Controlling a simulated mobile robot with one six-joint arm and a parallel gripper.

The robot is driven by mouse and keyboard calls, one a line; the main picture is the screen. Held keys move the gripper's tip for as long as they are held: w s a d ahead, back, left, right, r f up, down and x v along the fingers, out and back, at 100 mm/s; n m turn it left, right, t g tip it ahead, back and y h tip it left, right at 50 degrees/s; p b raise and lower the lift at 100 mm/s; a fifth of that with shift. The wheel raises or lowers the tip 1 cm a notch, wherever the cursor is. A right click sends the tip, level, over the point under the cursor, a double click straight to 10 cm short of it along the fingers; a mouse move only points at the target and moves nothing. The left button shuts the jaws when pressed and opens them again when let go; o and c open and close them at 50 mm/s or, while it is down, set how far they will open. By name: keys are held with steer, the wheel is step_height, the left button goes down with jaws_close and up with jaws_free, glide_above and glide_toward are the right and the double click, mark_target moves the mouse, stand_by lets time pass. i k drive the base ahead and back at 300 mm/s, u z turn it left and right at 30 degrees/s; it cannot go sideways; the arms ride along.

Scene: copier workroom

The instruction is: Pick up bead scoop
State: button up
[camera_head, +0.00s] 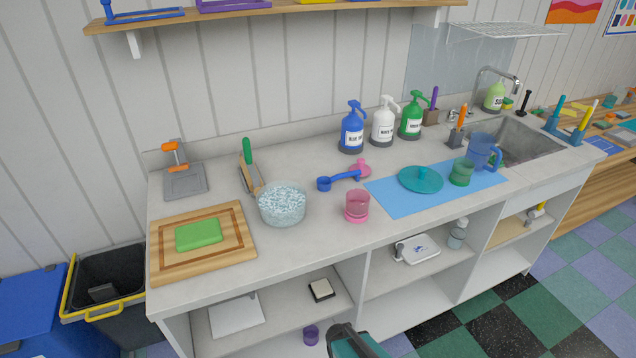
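A blue scoop (340,180), which looks like the bead scoop, lies on the grey counter (310,165). Its round cup is at the left and its handle runs right. A small pink item (362,167) lies close to the handle's right end; I cannot tell if they touch. A clear bowl full of pale blue beads (282,204) stands to the left and nearer. A dark and teal part at the bottom edge appears to be mine, well below the counter top in the picture. No gripper fingers show.
A pink cup (357,206) stands in front of the scoop. A blue mat (400,204) with a teal lid (421,179) and a green cup (461,171) is to the right. Pump bottles (352,128) stand behind. A wooden board (165,259) is at left.

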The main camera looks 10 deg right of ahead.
mark_target(324, 183)
steer(key=z, duration=0.9)
steer(key=k, duration=0.15)
steer(key=u, duration=2.8)
steer(key=k, duration=0.55)
steer(key=z, duration=3.25)
steer(key=i, duration=0.1)
steer(key=u, duration=1.65)
